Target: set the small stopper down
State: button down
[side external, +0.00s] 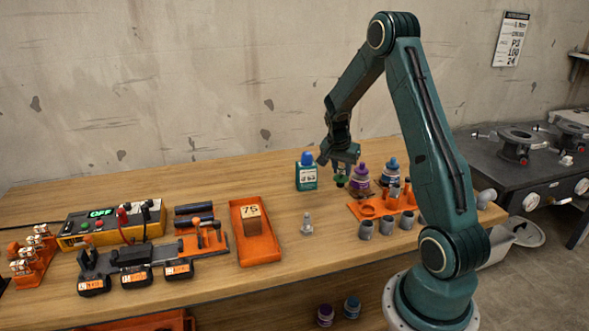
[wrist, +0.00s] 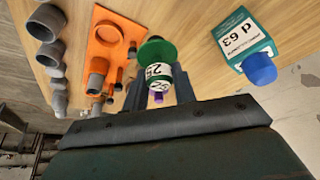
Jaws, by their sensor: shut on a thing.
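In the side external view, the stopper's green end (side external: 342,180) hangs under my gripper (side external: 341,170), just left of a purple bottle (side external: 361,178). It looks a little above the bench, but I cannot tell the exact gap.
A teal bottle with a blue cap (side external: 306,174) stands to the left. An orange rack (side external: 369,209) with a round hole and grey fittings (side external: 366,230) are in front. An orange tray (side external: 262,246) holds a wooden block.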

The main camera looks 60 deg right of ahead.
aim_at(340, 175)
jog(key=shift+f, duration=2.15)
jog(key=shift+f, duration=0.1)
jog(key=shift+f, duration=2.05)
jog(key=shift+f, duration=0.15)
jog(key=c, duration=1.1)
grip_release()
jog(key=shift+c, duration=0.2)
jog(key=v, duration=1.2)
